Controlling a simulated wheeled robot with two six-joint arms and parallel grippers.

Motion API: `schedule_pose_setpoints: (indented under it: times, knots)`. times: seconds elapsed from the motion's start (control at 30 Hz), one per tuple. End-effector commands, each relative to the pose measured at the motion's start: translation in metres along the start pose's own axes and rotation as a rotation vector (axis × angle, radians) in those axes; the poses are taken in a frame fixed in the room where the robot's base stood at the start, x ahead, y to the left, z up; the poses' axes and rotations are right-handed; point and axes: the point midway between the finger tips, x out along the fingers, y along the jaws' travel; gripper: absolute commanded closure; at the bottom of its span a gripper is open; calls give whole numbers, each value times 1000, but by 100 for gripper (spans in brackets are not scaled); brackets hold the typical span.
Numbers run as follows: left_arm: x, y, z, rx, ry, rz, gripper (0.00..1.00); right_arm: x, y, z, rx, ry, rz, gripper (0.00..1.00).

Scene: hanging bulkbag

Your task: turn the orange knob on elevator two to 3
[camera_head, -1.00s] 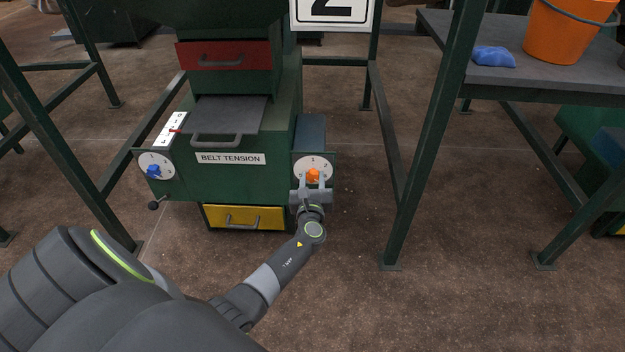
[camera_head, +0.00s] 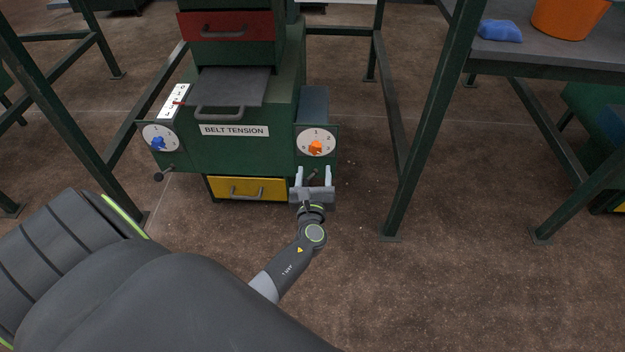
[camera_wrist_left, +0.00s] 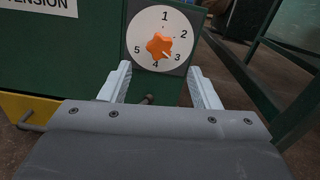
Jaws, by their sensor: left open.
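The orange knob (camera_head: 316,148) sits on a round white dial (camera_head: 304,138) on the right front of the green elevator (camera_head: 240,155). In the left wrist view the knob (camera_wrist_left: 158,45) shows clearly on the dial, numbered 1 to 5. A small white mark on the knob points toward the 3. My left gripper (camera_head: 314,175) is open and empty, in front of and below the dial, apart from the knob. Its two pale fingers (camera_wrist_left: 158,74) stand either side below the dial in the wrist view. My right gripper is not in view.
A blue knob (camera_head: 158,143) on another dial is at the left of the "BELT TENSION" label (camera_head: 235,130). A yellow drawer (camera_head: 228,187) sits low on the elevator. A green frame post (camera_head: 425,130) stands to the right. A small dark lever (camera_wrist_left: 147,99) sticks out below the dial.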

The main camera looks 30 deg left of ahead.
Motion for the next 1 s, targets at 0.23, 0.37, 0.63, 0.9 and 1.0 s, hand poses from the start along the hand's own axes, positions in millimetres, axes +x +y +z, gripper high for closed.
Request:
schedule_pose_setpoints:
  times: [0.23,0.37,0.63,0.9,1.0]
  knots:
    - [-58,0,0,-3,3,1,44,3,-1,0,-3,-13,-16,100]
    - [-77,0,-1,-2,2,1,44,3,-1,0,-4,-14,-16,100]
    - [-90,0,0,-1,-1,0,44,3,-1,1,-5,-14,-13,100]
    - [-90,0,0,-1,-1,0,44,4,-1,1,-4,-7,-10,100]
    - [-90,0,0,0,-1,0,44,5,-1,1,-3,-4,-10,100]
